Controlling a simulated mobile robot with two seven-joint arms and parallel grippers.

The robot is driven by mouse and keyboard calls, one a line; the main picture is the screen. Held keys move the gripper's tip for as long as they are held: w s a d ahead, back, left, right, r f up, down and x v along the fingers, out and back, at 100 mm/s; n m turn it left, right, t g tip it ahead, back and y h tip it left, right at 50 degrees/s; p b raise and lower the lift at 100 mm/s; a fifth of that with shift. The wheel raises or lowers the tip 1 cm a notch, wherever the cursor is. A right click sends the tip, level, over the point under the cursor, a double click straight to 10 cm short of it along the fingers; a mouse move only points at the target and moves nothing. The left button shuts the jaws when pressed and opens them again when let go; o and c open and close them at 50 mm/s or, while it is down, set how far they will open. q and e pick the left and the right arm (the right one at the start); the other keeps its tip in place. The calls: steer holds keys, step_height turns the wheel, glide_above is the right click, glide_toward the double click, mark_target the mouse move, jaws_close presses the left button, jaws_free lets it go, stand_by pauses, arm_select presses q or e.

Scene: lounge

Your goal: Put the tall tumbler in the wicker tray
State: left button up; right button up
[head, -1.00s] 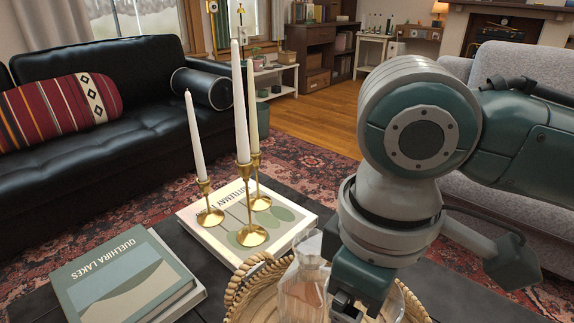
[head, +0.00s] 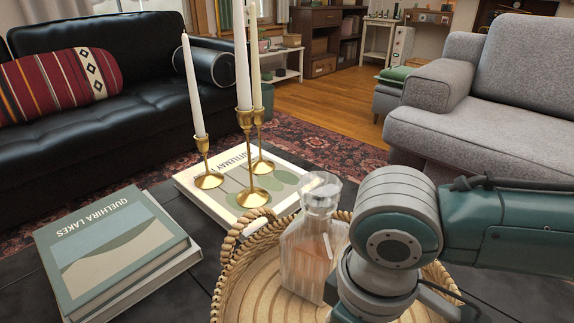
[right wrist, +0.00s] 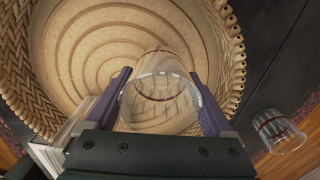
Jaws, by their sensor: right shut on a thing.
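The round wicker tray (head: 228,268) stands on the dark table in the head view, with a glass decanter (head: 312,250) in it. In the right wrist view the tray's ringed floor (right wrist: 90,45) fills the upper part. My right gripper (right wrist: 160,88) is shut on a clear glass tumbler (right wrist: 160,100), one finger on each side, over or in the tray. I cannot tell if the tumbler touches the tray floor. In the head view my right arm hides the fingers and tumbler. My left gripper is not in view.
Another clear glass (right wrist: 278,130) is outside the tray on the dark tabletop. A book with three brass candlesticks (head: 254,195) and tall candles stands behind the tray. Stacked books (head: 120,250) lie at the left. A grey sofa (head: 490,100) is beyond the table.

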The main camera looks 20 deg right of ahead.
step_height(320, 180, down, 2)
steer(key=shift+f+b, duration=0.1)
steer(key=shift+b, duration=0.25)
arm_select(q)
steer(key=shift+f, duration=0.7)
arm_select(e)
steer(key=shift+f, duration=0.2)
steer(key=o, duration=1.4)
